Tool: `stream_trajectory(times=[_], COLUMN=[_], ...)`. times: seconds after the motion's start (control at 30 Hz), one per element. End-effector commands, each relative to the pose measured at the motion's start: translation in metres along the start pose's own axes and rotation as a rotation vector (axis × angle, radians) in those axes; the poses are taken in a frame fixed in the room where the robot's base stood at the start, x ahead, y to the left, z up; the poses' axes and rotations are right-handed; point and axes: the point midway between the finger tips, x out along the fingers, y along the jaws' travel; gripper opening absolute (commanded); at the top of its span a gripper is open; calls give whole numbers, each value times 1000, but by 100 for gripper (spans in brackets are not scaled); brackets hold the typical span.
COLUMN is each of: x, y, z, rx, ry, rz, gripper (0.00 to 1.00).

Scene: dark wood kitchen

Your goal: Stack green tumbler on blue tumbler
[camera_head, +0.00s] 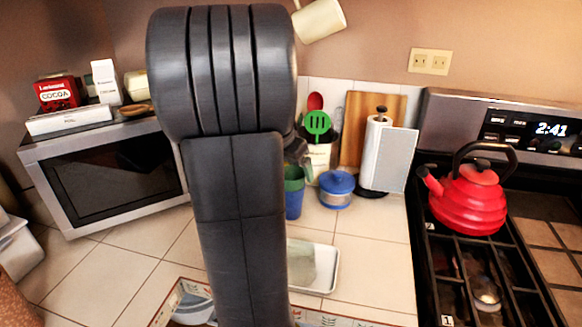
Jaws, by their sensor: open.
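The blue tumbler (293,207) stands upright on the tiled counter, just right of my arm, with its left side partly hidden. The green tumbler (294,172) shows as a green band directly above the blue one and appears to sit in its mouth. Most of my gripper (303,160) is hidden behind my own dark arm. A small grey part of it shows just above the green tumbler, close to its rim. It is open. I cannot tell whether it touches the green tumbler.
Behind are a utensil crock (320,160) and a paper towel holder (378,150). A white tray (325,268) lies in front. A microwave (110,170) is left; a red kettle (468,200) is on the stove.

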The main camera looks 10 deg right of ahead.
Motion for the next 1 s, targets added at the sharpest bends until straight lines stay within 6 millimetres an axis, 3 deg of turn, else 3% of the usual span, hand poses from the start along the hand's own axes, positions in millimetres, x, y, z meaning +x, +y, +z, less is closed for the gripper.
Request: stream_trajectory(times=[0.27, 0.7, 1.0], x=[-16, -109, -131], y=[0, 0, 0], z=[-7, -5, -4], rx=[0, -1, -1], ry=[1, 2, 0], rz=[-1, -3, 0], gripper=[89, 89, 89])
